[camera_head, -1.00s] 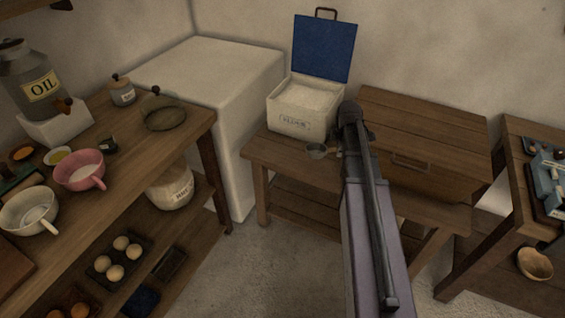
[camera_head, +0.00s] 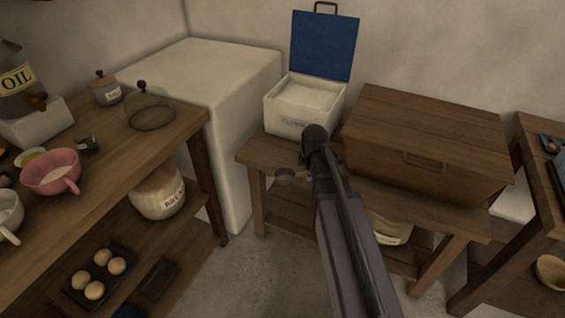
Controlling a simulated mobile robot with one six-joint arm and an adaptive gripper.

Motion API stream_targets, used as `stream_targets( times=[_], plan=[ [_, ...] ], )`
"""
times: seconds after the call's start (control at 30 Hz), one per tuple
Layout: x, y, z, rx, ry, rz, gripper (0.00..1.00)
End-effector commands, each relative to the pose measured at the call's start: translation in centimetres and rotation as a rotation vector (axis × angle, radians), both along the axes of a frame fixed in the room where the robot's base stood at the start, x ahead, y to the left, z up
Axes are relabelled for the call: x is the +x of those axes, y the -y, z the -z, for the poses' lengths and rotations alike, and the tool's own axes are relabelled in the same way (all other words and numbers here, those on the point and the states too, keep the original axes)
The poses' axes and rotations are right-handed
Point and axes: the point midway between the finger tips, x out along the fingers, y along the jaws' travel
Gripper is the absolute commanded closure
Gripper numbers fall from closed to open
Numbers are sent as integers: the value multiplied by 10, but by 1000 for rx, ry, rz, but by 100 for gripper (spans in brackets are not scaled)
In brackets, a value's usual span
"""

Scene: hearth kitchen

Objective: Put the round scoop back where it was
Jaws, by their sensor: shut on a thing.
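A closed wooden chest (camera_head: 425,145) fills the bench's right side. A white block (camera_head: 215,85) stands left of the bench. The left table holds a pink cup (camera_head: 50,172) and a glass dome (camera_head: 151,112).

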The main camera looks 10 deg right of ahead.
Motion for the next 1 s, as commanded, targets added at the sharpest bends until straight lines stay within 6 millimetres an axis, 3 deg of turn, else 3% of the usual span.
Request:
stream_targets(
  times=[0.37, 1.0],
  plan=[
    [13, 0, 1, 1, 0, -2, 100],
    [126, 21, 12, 0, 0, -4, 100]
  ],
)
